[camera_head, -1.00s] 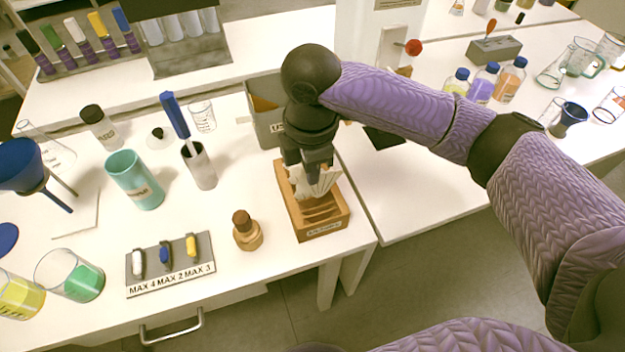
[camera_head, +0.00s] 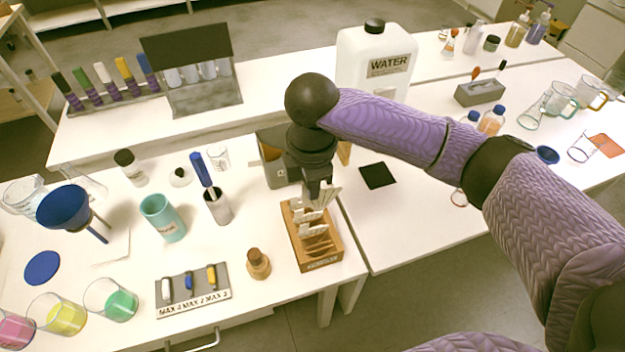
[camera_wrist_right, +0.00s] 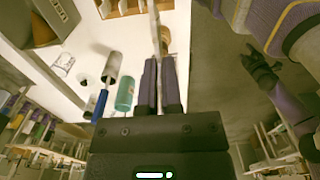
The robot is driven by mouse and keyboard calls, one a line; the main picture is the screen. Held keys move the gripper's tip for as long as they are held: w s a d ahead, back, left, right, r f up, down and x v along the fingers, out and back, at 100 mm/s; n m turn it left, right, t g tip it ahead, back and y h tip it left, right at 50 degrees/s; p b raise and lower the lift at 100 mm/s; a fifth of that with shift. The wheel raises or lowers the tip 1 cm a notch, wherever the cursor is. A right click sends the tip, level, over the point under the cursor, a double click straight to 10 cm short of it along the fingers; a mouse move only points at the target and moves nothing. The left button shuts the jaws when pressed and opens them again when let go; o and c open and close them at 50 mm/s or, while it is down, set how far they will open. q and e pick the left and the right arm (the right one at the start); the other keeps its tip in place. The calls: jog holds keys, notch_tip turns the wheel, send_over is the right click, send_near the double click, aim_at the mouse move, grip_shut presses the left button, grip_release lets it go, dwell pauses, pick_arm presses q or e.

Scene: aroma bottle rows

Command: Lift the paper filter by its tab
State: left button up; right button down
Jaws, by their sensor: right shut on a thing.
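The wooden rack (camera_head: 320,265) stands near the table's right edge, with white paper pieces upright in its slots. My right gripper (camera_head: 318,196) points down over the back part of the rack. It is shut on a white paper filter (camera_head: 328,194), partly hidden by the fingers. In the right wrist view the closed fingers (camera_wrist_right: 160,85) have a thin pale sheet, seen edge-on, beyond their tips. I cannot tell whether the filter is clear of the slot. A dark shape that looks like my left gripper (camera_wrist_right: 262,70) shows small at the right of that view; its jaws are unclear.
A grey box (camera_head: 278,165) stands close behind the rack.

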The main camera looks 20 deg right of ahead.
jog(key=shift+f, duration=0.1)
jog(key=shift+s, duration=0.15)
jog(key=s+p, duration=1.2)
jog(key=s, duration=0.2)
jog(key=shift+s+d, duration=0.25)
jog(key=shift+s, duration=0.1)
